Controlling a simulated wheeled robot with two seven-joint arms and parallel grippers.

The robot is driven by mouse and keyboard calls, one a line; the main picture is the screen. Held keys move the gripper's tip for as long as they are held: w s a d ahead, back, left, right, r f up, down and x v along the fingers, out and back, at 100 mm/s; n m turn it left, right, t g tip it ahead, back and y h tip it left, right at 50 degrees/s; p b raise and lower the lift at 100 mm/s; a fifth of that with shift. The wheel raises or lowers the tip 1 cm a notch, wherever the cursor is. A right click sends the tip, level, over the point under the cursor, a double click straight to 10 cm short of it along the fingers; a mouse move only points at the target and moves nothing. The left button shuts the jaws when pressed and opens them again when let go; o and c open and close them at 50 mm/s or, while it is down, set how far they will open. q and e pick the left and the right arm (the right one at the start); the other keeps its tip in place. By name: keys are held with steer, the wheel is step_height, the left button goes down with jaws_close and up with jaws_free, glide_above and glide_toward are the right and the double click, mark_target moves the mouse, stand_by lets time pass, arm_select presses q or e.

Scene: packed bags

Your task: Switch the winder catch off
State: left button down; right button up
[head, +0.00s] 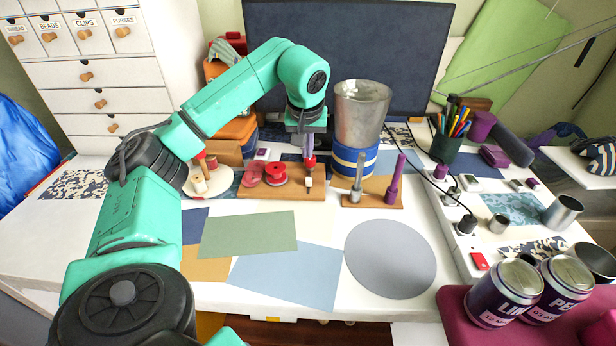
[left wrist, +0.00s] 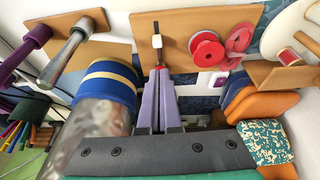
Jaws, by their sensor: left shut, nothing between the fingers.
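A wooden board (head: 262,191) on the table carries red spools (head: 276,174) and, at its right end, a small catch with a pale knob (head: 309,182). I take this to be the winder; its setting cannot be made out. In the left wrist view the board (left wrist: 184,52) shows the pale knob (left wrist: 157,41) on a dark stem, with a red part below it. My left gripper (head: 309,158) reaches down just behind the knob. Its fingers (left wrist: 159,80) are shut and empty, with their tips close to the red part; contact is unclear. My right gripper is out of view.
A metal cup (head: 361,115) on a blue-banded base stands close right of my left gripper. A second board with a grey rod and a purple rod (head: 394,180) is nearby. A dark screen (head: 420,60) stands behind. Flat paper sheets (head: 248,234) cover the front table.

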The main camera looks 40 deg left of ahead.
mark_target(309, 182)
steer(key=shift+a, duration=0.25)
arm_select(q)
steer(key=b+x, duration=0.1)
steer(key=x, duration=0.9)
steer(key=shift+a, duration=0.1)
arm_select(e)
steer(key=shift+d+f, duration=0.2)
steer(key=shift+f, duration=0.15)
